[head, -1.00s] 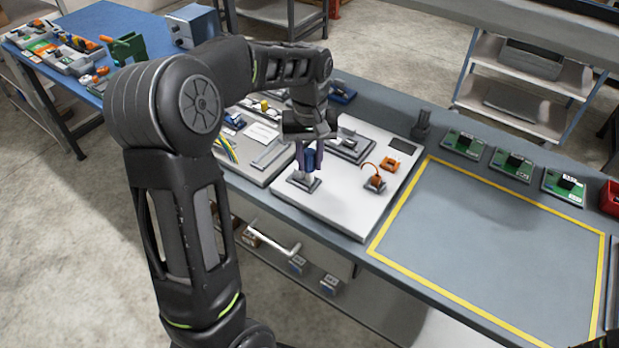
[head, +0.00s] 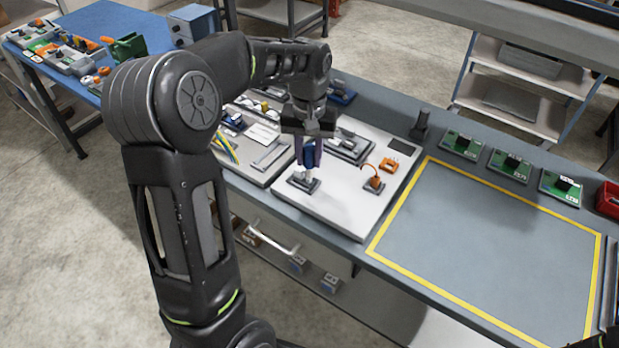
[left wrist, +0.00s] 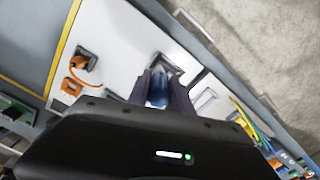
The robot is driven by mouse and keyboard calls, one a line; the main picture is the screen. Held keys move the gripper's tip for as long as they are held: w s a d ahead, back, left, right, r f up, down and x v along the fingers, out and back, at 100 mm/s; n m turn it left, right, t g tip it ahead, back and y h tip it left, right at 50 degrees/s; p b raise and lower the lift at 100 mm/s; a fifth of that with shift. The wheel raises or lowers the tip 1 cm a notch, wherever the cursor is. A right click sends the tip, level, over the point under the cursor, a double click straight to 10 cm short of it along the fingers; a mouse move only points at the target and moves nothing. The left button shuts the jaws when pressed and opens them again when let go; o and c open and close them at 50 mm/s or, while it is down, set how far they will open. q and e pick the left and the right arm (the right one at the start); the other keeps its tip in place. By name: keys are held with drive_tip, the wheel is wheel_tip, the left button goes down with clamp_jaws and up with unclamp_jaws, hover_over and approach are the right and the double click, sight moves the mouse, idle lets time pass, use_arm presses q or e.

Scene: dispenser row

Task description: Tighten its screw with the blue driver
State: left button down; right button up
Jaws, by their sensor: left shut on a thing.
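The blue driver (head: 309,158) is held upright between the fingers of my left gripper (head: 309,154). Its lower end is over a small grey block (head: 303,183) on the white board (head: 345,208). I cannot tell whether the tip touches a screw there; no screw can be made out. In the left wrist view the driver's blue handle (left wrist: 158,91) shows between the two fingers (left wrist: 160,92), seen from above.
An orange part with a cable (head: 374,180) and a small orange block (head: 390,164) are on the board right of the driver. A grey tray (head: 262,172) adjoins on the left. The yellow-framed area (head: 490,235) is bare; green circuit boards (head: 513,163) line its back.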

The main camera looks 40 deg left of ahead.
use_arm(q)
drive_tip(key=n, duration=0.5)
drive_tip(key=shift+w+d, duration=0.1)
drive_tip(key=shift+w, duration=0.05)
drive_tip(key=n, duration=0.3)
drive_tip(key=shift+n, duration=0.3)
drive_tip(key=n, duration=0.3)
drive_tip(key=shift+w+f+p, duration=0.1)
drive_tip(key=shift+p, duration=0.25)
drive_tip(key=shift+n, duration=0.3)
drive_tip(key=n+p, duration=0.1)
drive_tip(key=n, duration=0.3)
drive_tip(key=shift+w, duration=0.15)
drive_tip(key=shift+n, duration=0.8)
drive_tip(key=n, duration=0.6)
drive_tip(key=shift+w, duration=0.2)
